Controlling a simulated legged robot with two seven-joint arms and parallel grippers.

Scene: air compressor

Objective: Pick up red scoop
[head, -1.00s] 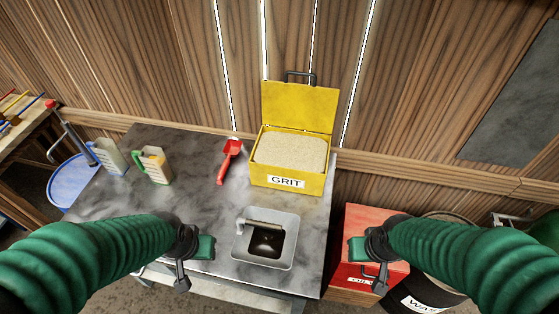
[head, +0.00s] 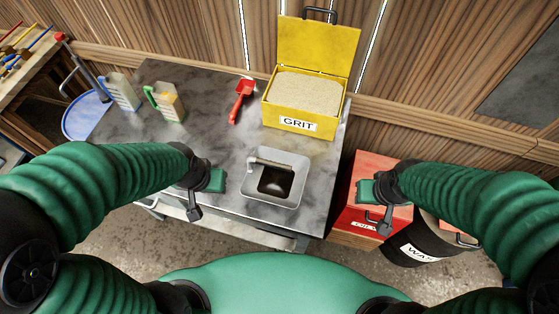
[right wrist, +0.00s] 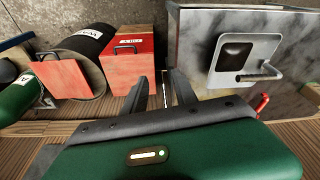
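The red scoop (head: 241,101) lies on the grey marbled tabletop (head: 215,130), left of the yellow grit box. In the right wrist view a small red piece (right wrist: 262,103) shows beyond the sink; it looks like part of the scoop, mostly cut off by my gripper body. My left gripper (head: 202,195) is over the table's front left part, well short of the scoop; its fingers are too unclear to judge. My right gripper (head: 376,208) is over the red box, right of the table. Its two fingers (right wrist: 161,90) stand apart with nothing between them.
The open yellow GRIT box (head: 297,123), full of grit, stands right of the scoop. A sink basin (head: 293,192) lies nearer me. A red box (head: 350,228) and dark barrel (head: 410,250) stand right.

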